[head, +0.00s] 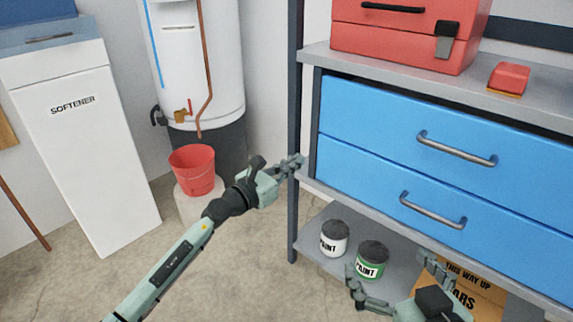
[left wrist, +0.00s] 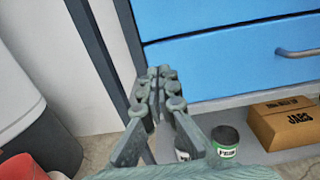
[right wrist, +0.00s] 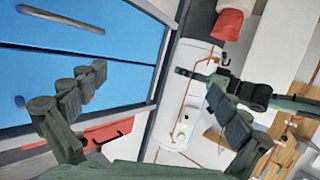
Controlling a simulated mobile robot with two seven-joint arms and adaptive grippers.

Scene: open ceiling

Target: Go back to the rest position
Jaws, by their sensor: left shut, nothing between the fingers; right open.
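My left gripper (head: 291,166) is shut and empty, in front of the dark shelf post at the left end of the blue drawers. In the left wrist view its fingers (left wrist: 157,85) are pressed together. My right gripper (head: 392,276) is open and empty, low in front of the lower shelf. The right wrist view shows its two fingers (right wrist: 160,105) wide apart with nothing between them. Both arms are stretched out in front of me.
Two blue drawers (head: 375,122) with metal handles fill the shelf unit. Paint cans (head: 334,238) and a cardboard box (head: 478,290) sit on the lower shelf. A red toolbox (head: 385,35) stands on top. A red bucket (head: 193,172) and white softener (head: 80,140) stand left. Floor between is clear.

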